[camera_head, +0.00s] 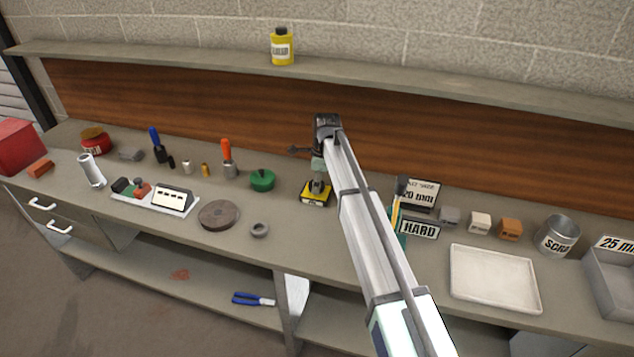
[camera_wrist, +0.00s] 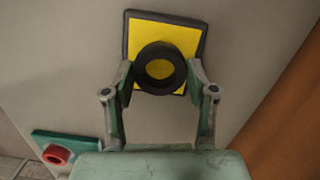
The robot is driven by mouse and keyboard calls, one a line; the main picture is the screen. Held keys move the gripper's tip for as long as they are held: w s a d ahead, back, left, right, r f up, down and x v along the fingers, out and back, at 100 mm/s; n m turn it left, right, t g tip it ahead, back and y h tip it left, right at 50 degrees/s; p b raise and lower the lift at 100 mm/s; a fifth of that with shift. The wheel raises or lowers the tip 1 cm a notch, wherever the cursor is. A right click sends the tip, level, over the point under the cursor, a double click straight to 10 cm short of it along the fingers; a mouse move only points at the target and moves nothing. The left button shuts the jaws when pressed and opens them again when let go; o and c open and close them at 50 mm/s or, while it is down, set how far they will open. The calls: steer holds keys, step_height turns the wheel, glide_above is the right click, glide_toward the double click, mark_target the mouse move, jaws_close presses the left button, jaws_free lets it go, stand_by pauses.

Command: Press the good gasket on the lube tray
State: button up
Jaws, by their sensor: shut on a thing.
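The lube tray (camera_head: 314,202) is a small black-rimmed square with a yellow pad, on the bench left of my arm. It also shows in the wrist view (camera_wrist: 186,35). A black ring gasket (camera_wrist: 160,68) is held between the two fingertips of my gripper (camera_wrist: 161,77). The gasket lies over the lower part of the yellow pad, with yellow showing through its hole. I cannot tell whether it touches the pad. In the head view my gripper (camera_head: 318,176) points down over the tray, and the gasket there is small and partly hidden.
A green lidded pot (camera_head: 262,180), a brown disc (camera_head: 219,215) and a grey ring (camera_head: 259,230) stand left of the tray. A HARD sign (camera_head: 419,229), a white tray (camera_head: 494,278) and a SCRAP can (camera_head: 558,236) are right of my arm. A red ring (camera_wrist: 57,154) shows in the wrist view.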

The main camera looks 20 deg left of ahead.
steer(key=shift+f, duration=0.65)
stand_by(1.9)
steer(key=shift+r, duration=0.15)
steer(key=shift+r+p, duration=1.9)
steer(key=shift+r, duration=1.5)
